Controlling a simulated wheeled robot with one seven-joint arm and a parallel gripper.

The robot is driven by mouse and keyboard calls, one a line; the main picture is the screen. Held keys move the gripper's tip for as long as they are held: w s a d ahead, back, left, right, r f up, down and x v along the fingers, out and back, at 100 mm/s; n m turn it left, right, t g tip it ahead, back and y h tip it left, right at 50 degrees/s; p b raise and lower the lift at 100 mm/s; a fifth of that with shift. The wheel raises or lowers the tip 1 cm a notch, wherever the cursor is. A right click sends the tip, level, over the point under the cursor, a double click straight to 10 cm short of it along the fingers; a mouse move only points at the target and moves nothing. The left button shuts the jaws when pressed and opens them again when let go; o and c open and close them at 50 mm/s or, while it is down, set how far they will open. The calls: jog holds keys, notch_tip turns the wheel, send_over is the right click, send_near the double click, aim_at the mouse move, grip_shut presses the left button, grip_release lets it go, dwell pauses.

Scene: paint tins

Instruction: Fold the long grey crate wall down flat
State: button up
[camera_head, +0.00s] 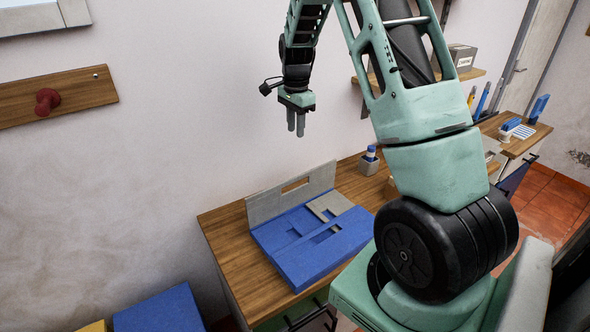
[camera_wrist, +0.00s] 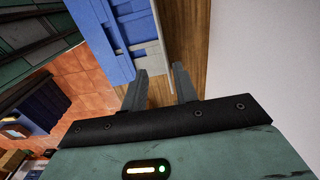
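The folding crate (camera_head: 305,262) lies on the wooden bench, with blue panels folded low. Its long grey wall (camera_head: 262,207) stands up along the back side, near the room wall, and has a handle slot. A smaller grey panel (camera_head: 329,205) lies flat on the blue panels at the right end. My gripper (camera_head: 296,130) hangs above and behind the crate, fingers down, apart from it. In the wrist view my gripper (camera_wrist: 160,78) shows two separated fingers with nothing between them. The blue crate part (camera_wrist: 103,35) shows there beyond the left finger.
The wooden bench (camera_head: 235,240) has bare top left of the crate. A small grey holder (camera_head: 369,166) with a blue item stands behind its right end. A shelf with a box (camera_head: 462,56) and a red wall peg (camera_head: 47,100) are on the wall. A blue box (camera_head: 160,311) is at lower left.

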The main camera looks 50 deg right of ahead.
aim_at(295, 177)
notch_tip(295, 177, down, 17)
jog(key=p, duration=0.5)
jog(key=shift+w+a, duration=0.1)
grip_shut()
